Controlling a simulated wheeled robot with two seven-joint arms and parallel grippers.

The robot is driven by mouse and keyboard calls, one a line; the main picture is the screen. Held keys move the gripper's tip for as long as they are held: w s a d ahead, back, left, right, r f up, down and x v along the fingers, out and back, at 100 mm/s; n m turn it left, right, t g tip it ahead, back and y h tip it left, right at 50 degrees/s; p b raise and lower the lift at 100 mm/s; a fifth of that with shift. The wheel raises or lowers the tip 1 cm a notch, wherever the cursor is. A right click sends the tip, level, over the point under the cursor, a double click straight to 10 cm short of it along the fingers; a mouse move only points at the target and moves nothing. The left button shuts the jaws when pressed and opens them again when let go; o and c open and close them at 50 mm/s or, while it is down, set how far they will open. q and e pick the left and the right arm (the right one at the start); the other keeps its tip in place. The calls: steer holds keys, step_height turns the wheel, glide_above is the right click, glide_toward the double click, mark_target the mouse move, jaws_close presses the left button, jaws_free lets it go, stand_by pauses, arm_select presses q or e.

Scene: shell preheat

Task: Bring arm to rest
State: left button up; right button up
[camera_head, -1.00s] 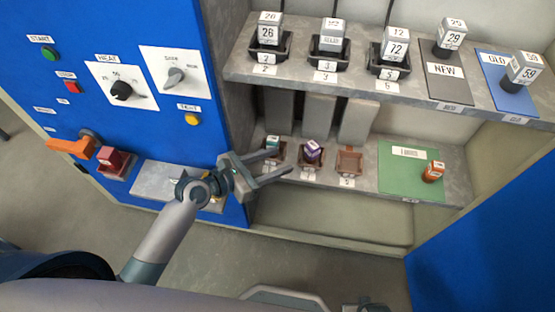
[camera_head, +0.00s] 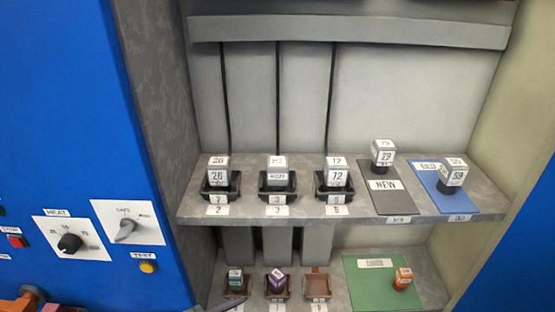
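The rest of that arm is below the picture, and the spread of the fingers is hidden. No held object shows. My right gripper is not in view.
The upper shelf (camera_head: 290,212) carries several numbered blocks in black holders, plus blocks on a black NEW mat (camera_head: 392,204) and a blue OLD mat (camera_head: 432,182). The lower shelf has small holders, one brown holder empty (camera_head: 317,287), and a green mat (camera_head: 370,292). A blue control panel (camera_head: 70,120) stands left.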

arm_select(q)
steer(key=s+a+f+m+g+y, duration=0.3)
steer(key=s+a+m+y, duration=0.3)
steer(key=s+m, duration=0.55)
steer(key=s+a+f+m+g+y, duration=0.25)
steer(key=s+a+m, duration=0.45)
steer(key=s+m, duration=0.5)
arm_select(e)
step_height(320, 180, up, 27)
arm_select(q)
steer(key=w+d+f+t+p, duration=0.1)
steer(key=f+p, duration=0.1)
steer(key=f, duration=1.2)
steer(key=w+d+f+m+p, duration=0.1)
steer(key=d+f+p, duration=0.1)
steer(key=f, duration=1.3)
steer(key=shift+w+f+t, duration=0.3)
steer(key=shift+w+t, duration=0.05)
steer(key=shift+w, duration=0.05)
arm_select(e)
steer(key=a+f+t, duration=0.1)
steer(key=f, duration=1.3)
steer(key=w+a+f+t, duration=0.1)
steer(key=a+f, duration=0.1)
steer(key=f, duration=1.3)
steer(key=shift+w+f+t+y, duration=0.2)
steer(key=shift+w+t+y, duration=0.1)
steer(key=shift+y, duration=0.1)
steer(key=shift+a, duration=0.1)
